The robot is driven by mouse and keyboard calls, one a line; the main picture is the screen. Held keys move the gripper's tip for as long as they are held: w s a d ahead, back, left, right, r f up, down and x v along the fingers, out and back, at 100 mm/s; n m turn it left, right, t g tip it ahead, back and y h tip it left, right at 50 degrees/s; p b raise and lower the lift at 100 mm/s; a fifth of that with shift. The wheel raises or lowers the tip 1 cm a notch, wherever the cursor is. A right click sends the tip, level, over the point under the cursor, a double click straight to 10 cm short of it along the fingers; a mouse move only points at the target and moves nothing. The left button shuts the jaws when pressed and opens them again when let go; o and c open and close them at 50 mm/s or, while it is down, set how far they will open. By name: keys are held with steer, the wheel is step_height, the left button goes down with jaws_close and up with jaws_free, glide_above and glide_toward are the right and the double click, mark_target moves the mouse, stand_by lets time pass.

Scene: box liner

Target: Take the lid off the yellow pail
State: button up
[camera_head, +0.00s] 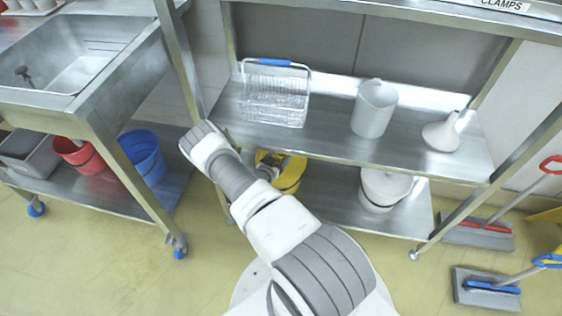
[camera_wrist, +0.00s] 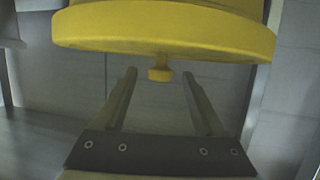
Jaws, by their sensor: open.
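The yellow pail (camera_head: 288,182) stands on the lower shelf of the middle rack, partly hidden behind my arm. In the wrist view, which looks upside down, its yellow lid (camera_wrist: 160,33) spans the top of the picture, with a small round knob (camera_wrist: 160,74) at its middle. The lid appears to be on the pail, of which only a strip shows beyond it. My gripper (camera_wrist: 158,77) is open. Its two fingers point toward the lid, and the knob appears in the gap between their tips. I cannot tell how deep the knob sits. The fingers are hidden in the head view.
The upper shelf (camera_head: 330,138) overhangs the pail and holds a wire basket (camera_head: 275,98), a grey jug (camera_head: 374,108) and a funnel (camera_head: 446,132). A white lidded pail (camera_head: 382,190) stands to the right. Red (camera_head: 80,157) and blue (camera_head: 143,158) buckets are left under the sink.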

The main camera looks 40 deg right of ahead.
steer(key=shift+x, duration=0.8)
jaws_close()
steer(key=shift+r, duration=0.1)
